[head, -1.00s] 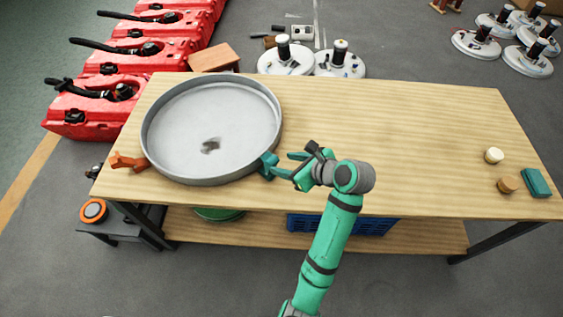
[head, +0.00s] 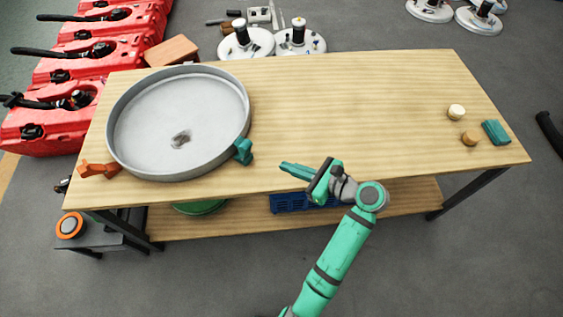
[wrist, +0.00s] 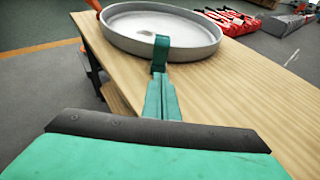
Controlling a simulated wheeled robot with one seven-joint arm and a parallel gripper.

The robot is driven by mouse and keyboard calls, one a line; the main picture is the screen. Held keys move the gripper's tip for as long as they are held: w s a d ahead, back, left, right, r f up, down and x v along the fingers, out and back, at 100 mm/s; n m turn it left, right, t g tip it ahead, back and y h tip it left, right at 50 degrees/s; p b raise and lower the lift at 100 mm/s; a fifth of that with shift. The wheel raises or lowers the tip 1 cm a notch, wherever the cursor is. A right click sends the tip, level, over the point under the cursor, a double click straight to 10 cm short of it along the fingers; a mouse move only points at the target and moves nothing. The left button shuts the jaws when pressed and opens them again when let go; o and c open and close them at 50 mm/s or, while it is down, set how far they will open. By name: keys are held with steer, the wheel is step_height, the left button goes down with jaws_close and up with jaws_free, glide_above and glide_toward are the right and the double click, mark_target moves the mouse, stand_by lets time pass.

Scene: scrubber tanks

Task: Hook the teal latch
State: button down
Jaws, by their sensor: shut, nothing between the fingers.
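The teal latch (head: 243,151) is on the right rim of a large round grey pan (head: 215,158) that lies on the wooden table. In the wrist view the teal latch (wrist: 161,50) stands against the pan's near wall, straight beyond my fingertips. My gripper (head: 283,167) is to the right of the latch, near the table's front edge, with a gap between them in the head view. Its teal fingers (wrist: 162,97) are together and empty. In the wrist view the fingertips overlap the latch's foot, so its lower end is partly hidden.
An orange latch (head: 98,170) is on the pan's left side. A dark patch (head: 181,139) lies inside the pan. A cream knob (head: 456,112), a brown knob (head: 469,139) and a teal block (head: 496,132) are at the table's right end. The table's middle is clear.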

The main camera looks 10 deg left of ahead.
mark_target(244, 148)
steer(key=x, duration=0.8)
steer(key=shift+w+a+r, duration=0.3)
steer(key=shift+a, duration=0.25)
steer(key=shift+w+a+r, duration=0.3)
steer(key=shift+a, duration=0.2)
steer(key=shift+w+a+r, duration=0.3)
steer(key=shift+a, duration=0.25)
